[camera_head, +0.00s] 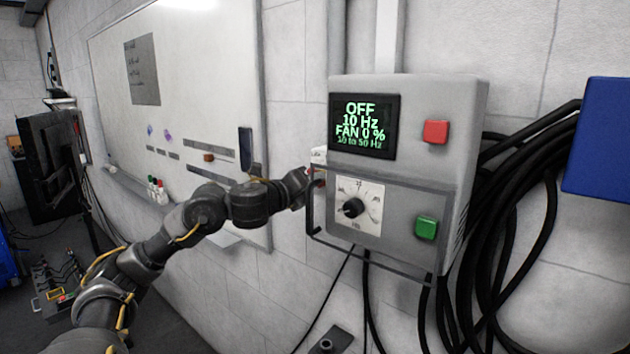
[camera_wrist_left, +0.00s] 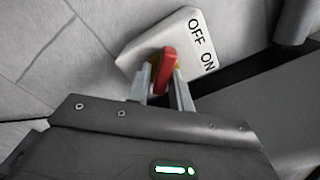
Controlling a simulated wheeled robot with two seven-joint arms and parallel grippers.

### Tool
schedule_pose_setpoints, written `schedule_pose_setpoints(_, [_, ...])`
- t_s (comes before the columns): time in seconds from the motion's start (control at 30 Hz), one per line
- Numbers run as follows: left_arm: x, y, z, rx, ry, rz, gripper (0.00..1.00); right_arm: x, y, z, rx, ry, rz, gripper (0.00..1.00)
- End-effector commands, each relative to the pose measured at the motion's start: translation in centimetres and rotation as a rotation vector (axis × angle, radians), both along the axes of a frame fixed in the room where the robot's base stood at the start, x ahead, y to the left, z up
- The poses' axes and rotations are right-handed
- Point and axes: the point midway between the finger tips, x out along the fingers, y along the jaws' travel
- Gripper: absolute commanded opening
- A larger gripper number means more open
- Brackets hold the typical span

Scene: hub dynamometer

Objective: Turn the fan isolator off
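The fan isolator is a small pale box on the wall marked OFF and ON, seen in the left wrist view (camera_wrist_left: 140,50). In the head view only a white bit of it (camera_head: 319,154) shows beside the grey control box. Its red handle (camera_wrist_left: 166,68) stands out between the two fingers of my left gripper (camera_wrist_left: 163,90). One finger is on each side of the handle, very close to it; I cannot tell whether they press on it. In the head view my left gripper (camera_head: 308,180) is at the box's left side, its tips mostly hidden. My right gripper is out of view.
The grey control box (camera_head: 470,110) has a screen (camera_head: 363,125) reading OFF, 10 Hz, FAN 0 %, a dial (camera_head: 354,208), a red button (camera_head: 435,131) and a green button (camera_head: 426,228). A bar handle (camera_head: 312,212) juts out near my gripper. Black cables (camera_head: 510,220) hang at right.

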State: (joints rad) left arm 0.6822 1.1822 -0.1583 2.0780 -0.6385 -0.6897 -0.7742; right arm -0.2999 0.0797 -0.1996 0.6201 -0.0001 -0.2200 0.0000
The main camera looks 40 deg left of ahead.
Motion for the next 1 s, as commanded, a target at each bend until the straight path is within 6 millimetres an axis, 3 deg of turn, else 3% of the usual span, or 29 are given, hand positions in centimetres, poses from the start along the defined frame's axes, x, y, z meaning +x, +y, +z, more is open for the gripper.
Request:
schedule_pose_setpoints(0.1, [0.0,0.1,0.2,-0.001,-0.004,0.003,0.36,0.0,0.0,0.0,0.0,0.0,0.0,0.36])
schedule_pose_setpoints(0.47, [-0.6,0.4,0.4,0.001,-0.011,0.009,0.36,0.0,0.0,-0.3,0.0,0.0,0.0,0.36])
schedule_pose_setpoints(0.77, [-5.5,0.2,-0.1,0.009,-0.01,0.009,0.36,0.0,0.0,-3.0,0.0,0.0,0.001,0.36])
schedule_pose_setpoints(1.0, [-8.9,0.2,-0.3,0.004,-0.011,0.009,0.36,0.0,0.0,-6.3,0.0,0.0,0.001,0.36])
